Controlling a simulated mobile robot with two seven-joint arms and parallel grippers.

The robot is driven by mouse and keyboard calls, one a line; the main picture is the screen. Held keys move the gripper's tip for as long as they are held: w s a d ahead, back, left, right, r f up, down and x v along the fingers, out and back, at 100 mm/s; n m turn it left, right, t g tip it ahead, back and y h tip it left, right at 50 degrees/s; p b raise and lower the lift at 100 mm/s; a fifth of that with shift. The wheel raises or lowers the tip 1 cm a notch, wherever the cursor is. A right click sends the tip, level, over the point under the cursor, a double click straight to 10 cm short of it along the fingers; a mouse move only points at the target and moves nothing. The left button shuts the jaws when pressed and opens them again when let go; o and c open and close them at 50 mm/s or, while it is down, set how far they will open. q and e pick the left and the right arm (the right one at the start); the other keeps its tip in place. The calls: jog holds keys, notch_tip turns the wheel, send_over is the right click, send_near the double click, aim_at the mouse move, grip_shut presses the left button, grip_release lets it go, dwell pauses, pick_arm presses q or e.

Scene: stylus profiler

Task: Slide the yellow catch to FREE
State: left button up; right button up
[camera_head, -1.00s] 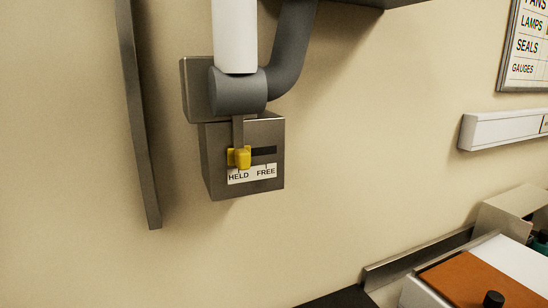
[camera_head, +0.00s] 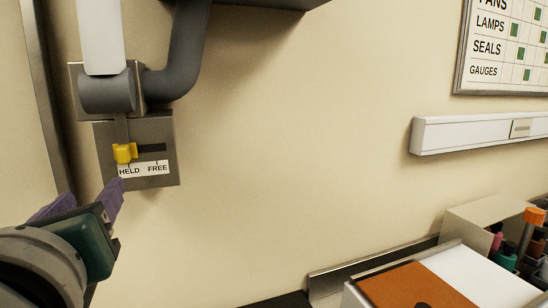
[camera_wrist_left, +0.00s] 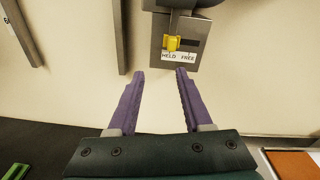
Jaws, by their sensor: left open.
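The yellow catch (camera_head: 124,152) sits at the left end of a dark slot, above the word HELD, on a grey metal box (camera_head: 160,178) on the wall. The label (camera_head: 145,169) reads HELD on the left and FREE on the right. The catch also shows in the left wrist view (camera_wrist_left: 172,43), beyond the fingertips. My left gripper (camera_head: 88,198) has purple fingers and is below and left of the box. In the left wrist view the gripper (camera_wrist_left: 160,73) is open and empty, its fingers apart from the catch. My right gripper is not in view.
A grey pipe (camera_head: 183,55) and a white column (camera_head: 101,35) stand above the box. A metal strip (camera_head: 43,100) runs down the wall to its left.

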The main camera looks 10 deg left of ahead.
aim_at(121, 155)
pick_arm(q)
jog(key=w+a, duration=0.1)
jog(key=w, duration=0.2)
jog(key=w+a+r+m+p, duration=0.1)
jog(key=w, duration=0.2)
jog(key=w+a+m+t+p, duration=0.1)
jog(key=w, duration=0.2)
jog(key=shift+w+a+r, duration=0.15)
jog(key=shift+a+r, duration=0.15)
jog(key=shift+a, duration=0.05)
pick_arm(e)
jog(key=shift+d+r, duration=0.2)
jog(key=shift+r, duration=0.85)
pick_arm(q)
grip_shut()
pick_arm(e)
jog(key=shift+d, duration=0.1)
